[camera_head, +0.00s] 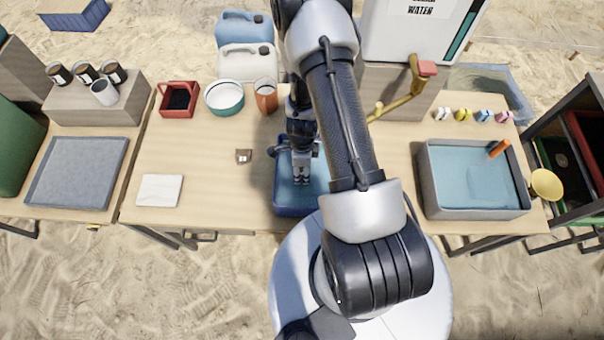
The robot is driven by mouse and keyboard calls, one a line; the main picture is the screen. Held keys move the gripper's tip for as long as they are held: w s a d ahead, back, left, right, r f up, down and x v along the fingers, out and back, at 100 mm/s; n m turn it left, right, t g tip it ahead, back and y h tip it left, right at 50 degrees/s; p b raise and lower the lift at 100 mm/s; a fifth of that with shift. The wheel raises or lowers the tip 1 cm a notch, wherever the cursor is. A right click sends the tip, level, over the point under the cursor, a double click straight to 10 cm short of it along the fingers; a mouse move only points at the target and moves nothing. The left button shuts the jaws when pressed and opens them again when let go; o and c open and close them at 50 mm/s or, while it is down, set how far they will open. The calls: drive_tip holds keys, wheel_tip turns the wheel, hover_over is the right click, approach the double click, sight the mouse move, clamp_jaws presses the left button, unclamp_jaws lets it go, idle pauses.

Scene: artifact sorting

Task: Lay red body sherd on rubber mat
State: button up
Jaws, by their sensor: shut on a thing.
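My gripper (301,180) points down into a blue tub (297,211) at the front middle of the table. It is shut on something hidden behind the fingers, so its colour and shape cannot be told. I cannot make out a red body sherd elsewhere. A small brown piece with a white mark (244,155) lies on the table left of the tub. A flat grey-blue surface with a raised rim (75,172) lies on the left table. Whether it is the rubber mat I cannot tell.
A folded white cloth (159,190) lies at the table's front left. A grey water basin (431,200) stands to the right. A red box (178,99), a bowl (224,97) and an orange jar (265,96) stand at the back. The table left of the tub is mostly clear.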

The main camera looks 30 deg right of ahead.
sight(302, 172)
drive_tip(key=shift+f+b, duration=0.75)
drive_tip(key=shift+f, duration=0.5)
drive_tip(key=shift+f, duration=0.25)
drive_tip(key=o, duration=1)
drive_tip(key=shift+r, duration=0.1)
drive_tip(key=shift+r, duration=0.15)
